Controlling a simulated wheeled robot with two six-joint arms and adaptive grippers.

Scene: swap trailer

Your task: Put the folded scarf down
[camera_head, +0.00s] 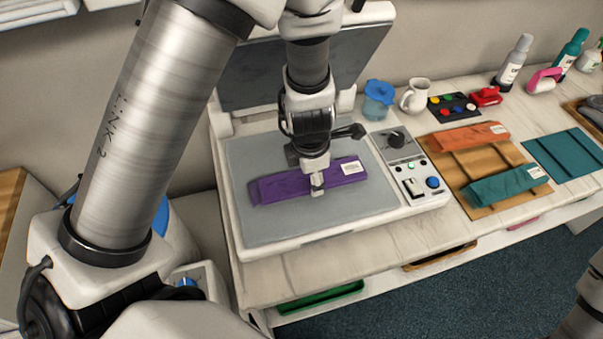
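The folded purple scarf (284,188), with a white label at its right end, lies over the grey bed (262,222) of a white press. I cannot tell whether it rests fully on the bed or is slightly raised. My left gripper (317,182) points down at the middle of the scarf. One fingertip shows against the scarf's near side; the other is hidden, so its closure is unclear. My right gripper is out of view; only part of that arm shows at the bottom right.
The press's raised lid (345,60) stands behind the bed. Its control panel (408,165) is on the right. Beyond it are a wooden board (462,165) with orange and teal folded scarves, a teal mat (563,156), a blue-lidded jar (378,100) and a white jug (415,95).

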